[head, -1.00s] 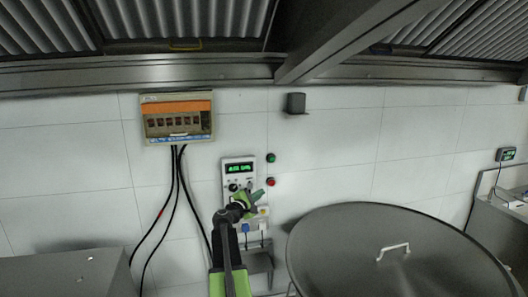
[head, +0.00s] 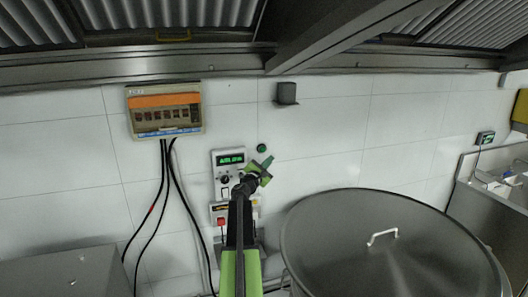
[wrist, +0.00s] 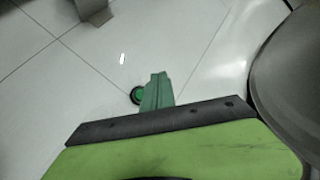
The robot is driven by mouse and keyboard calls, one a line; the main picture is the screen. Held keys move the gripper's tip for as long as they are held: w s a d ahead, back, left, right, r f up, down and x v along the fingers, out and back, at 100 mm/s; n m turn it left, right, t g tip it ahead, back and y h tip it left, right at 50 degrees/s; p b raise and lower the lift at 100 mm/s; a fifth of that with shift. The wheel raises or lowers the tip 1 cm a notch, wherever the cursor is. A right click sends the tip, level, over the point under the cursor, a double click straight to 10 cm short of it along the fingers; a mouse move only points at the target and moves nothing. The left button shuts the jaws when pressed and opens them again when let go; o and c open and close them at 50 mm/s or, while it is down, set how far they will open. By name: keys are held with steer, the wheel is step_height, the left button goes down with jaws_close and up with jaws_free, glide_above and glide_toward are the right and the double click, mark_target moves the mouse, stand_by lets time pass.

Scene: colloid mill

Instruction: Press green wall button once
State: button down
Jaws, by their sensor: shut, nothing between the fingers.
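The green wall button (head: 262,148) is a small round button on the white tiled wall, to the right of a control panel with a lit display. My gripper (head: 267,163) is shut and empty, its green tip just below and slightly right of the button in the head view. In the wrist view the green button (wrist: 137,95) has a dark ring and shows just left of my shut fingers (wrist: 158,78), which cover part of its right edge. I cannot tell whether the fingertips touch the wall. The red button below it is hidden behind my gripper.
The control panel (head: 229,160) is left of my gripper. A fuse box (head: 165,112) with black cables hangs further left. A dark grey wall box (head: 287,93) is above the button. A large lidded pot (head: 390,245) stands at the lower right. A metal hood (head: 330,58) spans the top.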

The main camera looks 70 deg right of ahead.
mark_target(263, 150)
steer(key=w+d, duration=0.4)
steer(key=d, duration=0.1)
steer(key=shift+w+d, duration=0.3)
stand_by(1.8)
steer(key=shift+w+d, duration=0.3)
steer(key=shift+w+d, duration=0.3)
stand_by(0.7)
steer(key=shift+s+a, duration=0.6)
steer(key=shift+a, duration=0.05)
